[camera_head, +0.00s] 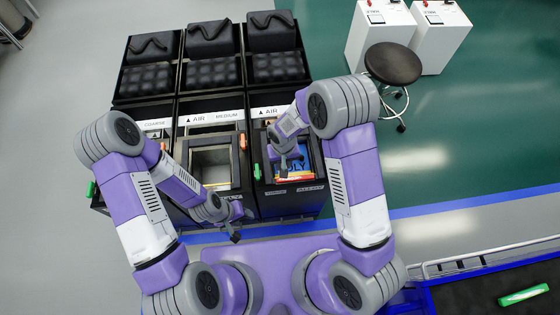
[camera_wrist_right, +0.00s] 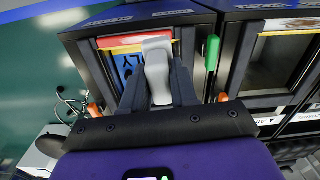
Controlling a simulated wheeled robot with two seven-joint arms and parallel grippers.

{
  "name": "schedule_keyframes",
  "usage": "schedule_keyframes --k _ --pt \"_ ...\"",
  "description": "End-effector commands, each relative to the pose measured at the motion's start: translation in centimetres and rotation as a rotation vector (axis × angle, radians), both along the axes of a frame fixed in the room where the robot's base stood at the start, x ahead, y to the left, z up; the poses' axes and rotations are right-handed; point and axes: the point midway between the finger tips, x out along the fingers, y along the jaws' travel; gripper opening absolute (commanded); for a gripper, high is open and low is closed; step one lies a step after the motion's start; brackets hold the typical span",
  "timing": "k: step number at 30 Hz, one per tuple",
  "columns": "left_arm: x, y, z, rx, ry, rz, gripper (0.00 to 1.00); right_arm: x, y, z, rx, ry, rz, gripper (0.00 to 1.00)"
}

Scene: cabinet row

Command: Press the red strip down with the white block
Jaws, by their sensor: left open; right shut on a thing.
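The red strip (camera_wrist_right: 122,41) runs along the edge of an open cabinet bay, beside a yellow band, in the right wrist view. It also shows as a thin red line (camera_head: 297,179) in the head view. My right gripper (camera_wrist_right: 159,88) is shut on the white block (camera_wrist_right: 157,62). The block's far end overlaps the red strip in the picture; I cannot tell whether they touch. In the head view my right gripper (camera_head: 286,164) is over the bay, and the block is not clear there. My left gripper (camera_head: 238,226) is open and empty, low in front of the middle cabinet.
The bay holds a blue panel (camera_wrist_right: 127,62) with lettering. A green handle (camera_wrist_right: 212,52) stands beside it. The middle cabinet (camera_head: 211,166) has an open bay. A stool (camera_head: 393,64) and white machines are at back right. A dark cart (camera_head: 480,297) is at lower right.

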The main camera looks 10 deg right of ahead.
Motion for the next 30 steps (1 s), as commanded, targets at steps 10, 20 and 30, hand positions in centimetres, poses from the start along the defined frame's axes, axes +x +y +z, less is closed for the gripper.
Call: schedule_keyframes --k 10,20,30 --pt "0.0 0.0 -0.8 0.0 -0.001 0.0 0.5 -0.1 0.9 -2.2 -0.003 -0.002 0.007 0.03" --pt "0.0 0.0 -2.8 0.0 -0.001 0.0 0.5 -0.1 0.9 -5.2 -0.002 -0.002 0.006 0.03" --pt "0.0 0.0 -4.8 0.0 -0.001 0.0 0.5 -0.1 0.8 -8.3 -0.002 -0.002 0.003 0.03"
